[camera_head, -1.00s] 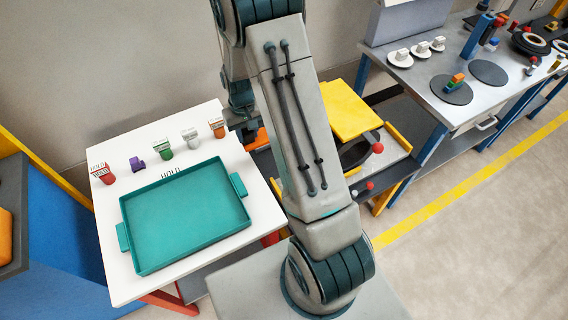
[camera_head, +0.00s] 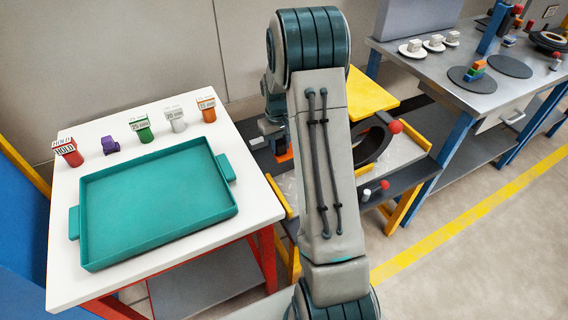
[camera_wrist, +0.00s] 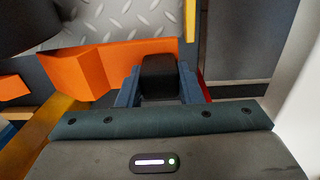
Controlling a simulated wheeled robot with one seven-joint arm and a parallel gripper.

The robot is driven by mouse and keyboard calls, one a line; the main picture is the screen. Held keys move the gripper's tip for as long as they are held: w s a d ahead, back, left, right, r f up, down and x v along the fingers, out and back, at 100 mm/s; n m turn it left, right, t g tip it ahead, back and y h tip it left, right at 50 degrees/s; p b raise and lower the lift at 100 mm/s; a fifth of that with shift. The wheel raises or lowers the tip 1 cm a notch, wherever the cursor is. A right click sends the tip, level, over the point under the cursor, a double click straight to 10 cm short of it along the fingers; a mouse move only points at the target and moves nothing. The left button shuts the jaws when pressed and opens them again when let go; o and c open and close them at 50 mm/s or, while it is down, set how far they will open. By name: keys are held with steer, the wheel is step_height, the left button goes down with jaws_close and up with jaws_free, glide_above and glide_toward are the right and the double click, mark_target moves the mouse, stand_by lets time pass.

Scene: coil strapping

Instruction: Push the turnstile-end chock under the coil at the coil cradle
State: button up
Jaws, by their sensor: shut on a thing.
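My gripper (camera_wrist: 159,84) is shut on a black block that sits against an orange chock (camera_wrist: 82,72) in the wrist view. The chock's sloped end points left, below the dark coil (camera_wrist: 25,22) at the upper left corner. A gap seems to show between chock and coil, but contact cannot be judged. In the head view the coil (camera_head: 384,140) is a dark ring partly behind my arm. A bit of the orange chock (camera_head: 284,156) shows left of my arm, just below my gripper (camera_head: 272,130).
A patterned metal plate (camera_wrist: 130,20) lies beyond the chock. Another orange piece (camera_wrist: 12,87) is at the left. In the head view a white table with a teal tray (camera_head: 157,200) stands left. A grey bench (camera_head: 500,92) stands right, and floor is open at the lower right.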

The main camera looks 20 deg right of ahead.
steer(key=shift+s+d+f+b, duration=0.1)
steer(key=shift+d+f+b, duration=0.7)
steer(key=shift+f, duration=0.25)
steer(key=shift+a, duration=0.1)
steer(key=shift+f+b, duration=1.95)
steer(key=shift+f, duration=1.3)
steer(key=shift+s+f, duration=0.15)
steer(key=shift+s, duration=0.55)
steer(key=shift+s+f, duration=0.1)
steer(key=shift+s, duration=0.55)
steer(key=shift+s+d+b, duration=0.15)
steer(key=shift+s+b, duration=0.1)
steer(key=shift+s, duration=1)
steer(key=shift+s+d+b, duration=0.1)
steer(key=shift+s+b, duration=0.15)
steer(key=shift+s, duration=1)
steer(key=shift+s+f, duration=0.1)
steer(key=shift+f, duration=0.25)
steer(key=shift+d, duration=1.45)
